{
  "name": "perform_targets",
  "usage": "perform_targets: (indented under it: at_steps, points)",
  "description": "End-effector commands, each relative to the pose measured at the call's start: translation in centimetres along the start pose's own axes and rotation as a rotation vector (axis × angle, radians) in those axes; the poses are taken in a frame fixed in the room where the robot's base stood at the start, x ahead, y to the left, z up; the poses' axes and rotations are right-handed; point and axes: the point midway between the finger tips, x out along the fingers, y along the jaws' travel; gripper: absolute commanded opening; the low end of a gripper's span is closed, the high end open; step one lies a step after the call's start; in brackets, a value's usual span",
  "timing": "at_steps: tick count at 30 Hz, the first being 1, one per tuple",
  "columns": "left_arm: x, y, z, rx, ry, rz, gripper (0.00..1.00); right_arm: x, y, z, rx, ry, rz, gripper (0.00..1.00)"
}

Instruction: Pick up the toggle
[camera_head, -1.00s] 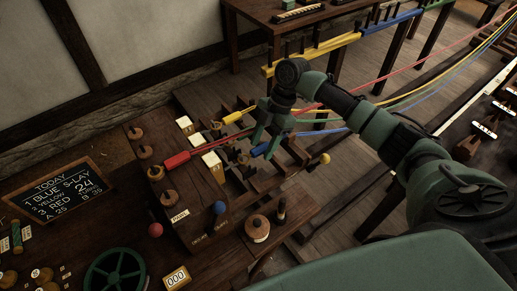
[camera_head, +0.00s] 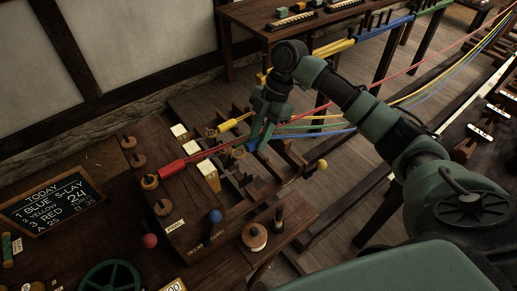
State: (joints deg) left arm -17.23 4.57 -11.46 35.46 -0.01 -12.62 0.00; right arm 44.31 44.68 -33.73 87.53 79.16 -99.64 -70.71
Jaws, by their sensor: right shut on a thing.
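My right gripper (camera_head: 262,140) points down over the wooden rack at the near end of the coloured strands. It is shut at a blue toggle-like piece (camera_head: 250,146) on the blue strand, which shows just left of the fingertips. The fingers hide much of the blue piece. A similar red piece (camera_head: 172,169) lies on the wooden block to the left, and a yellow one (camera_head: 236,122) sits behind it. My left gripper is not in view.
A blackboard (camera_head: 52,204) lies at the left on the dark bench. A wooden spool (camera_head: 254,237), a blue ball (camera_head: 215,216) and a red ball (camera_head: 150,241) are nearby. The strands run to the upper right past a back table (camera_head: 240,14).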

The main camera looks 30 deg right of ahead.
Motion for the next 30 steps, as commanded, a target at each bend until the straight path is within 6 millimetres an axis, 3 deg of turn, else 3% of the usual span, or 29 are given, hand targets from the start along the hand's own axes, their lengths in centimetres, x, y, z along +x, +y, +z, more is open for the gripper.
perform_targets:
  at_steps: [9, 16, 22, 30]
  points:
    - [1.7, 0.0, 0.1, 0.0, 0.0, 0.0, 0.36, -7.4, 0.1, -3.1, -0.002, 0.001, 0.006, 0.0]
    - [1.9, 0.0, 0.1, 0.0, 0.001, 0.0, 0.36, -11.3, 0.1, -4.7, 0.0, 0.0, 0.004, 0.0]
    - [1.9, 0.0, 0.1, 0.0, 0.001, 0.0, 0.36, -12.8, 0.0, -5.3, 0.0, 0.0, 0.001, 0.0]
    - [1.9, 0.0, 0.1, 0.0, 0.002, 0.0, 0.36, -13.2, 0.0, -5.4, 0.001, 0.001, -0.001, 0.0]
